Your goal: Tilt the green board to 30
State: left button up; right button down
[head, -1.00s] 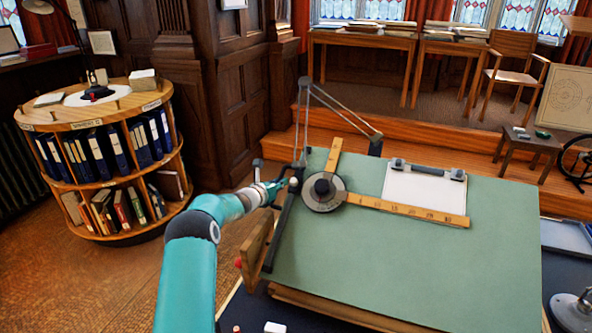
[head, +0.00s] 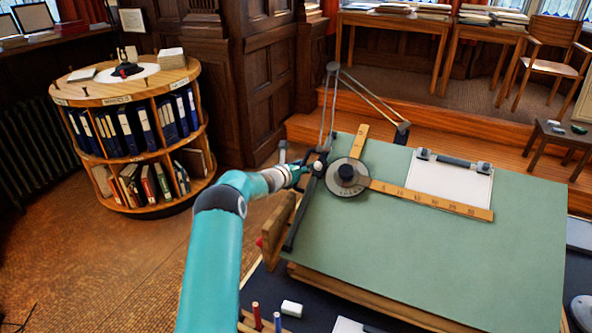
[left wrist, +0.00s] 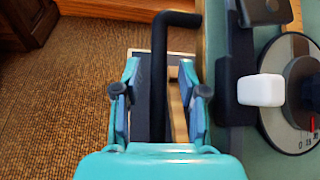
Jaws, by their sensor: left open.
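The green board (head: 450,262) lies on a wooden frame, carrying a drafting arm with a round dial head (head: 347,177) and wooden rulers. My left gripper (head: 308,172) is at the board's left edge, beside the dial head. In the left wrist view the gripper (left wrist: 160,92) is open, its two fingers on either side of a black bent bar (left wrist: 159,55). I cannot tell whether they touch it. A white knob (left wrist: 261,90) and the dial (left wrist: 301,130) are right of the fingers. No readable tilt scale shows. My right gripper is not in view.
A clipped white sheet (head: 450,187) lies on the board's upper right. A round bookcase (head: 125,88) stands at the left. A white eraser (head: 291,308) and pencils are near the board's front left. Open floor (head: 110,260) lies left of my arm.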

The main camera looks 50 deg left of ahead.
pick_arm(q)
jog(key=v, duration=1.1)
jog(key=shift+s, duration=0.35)
jog(key=shift+d, duration=0.1)
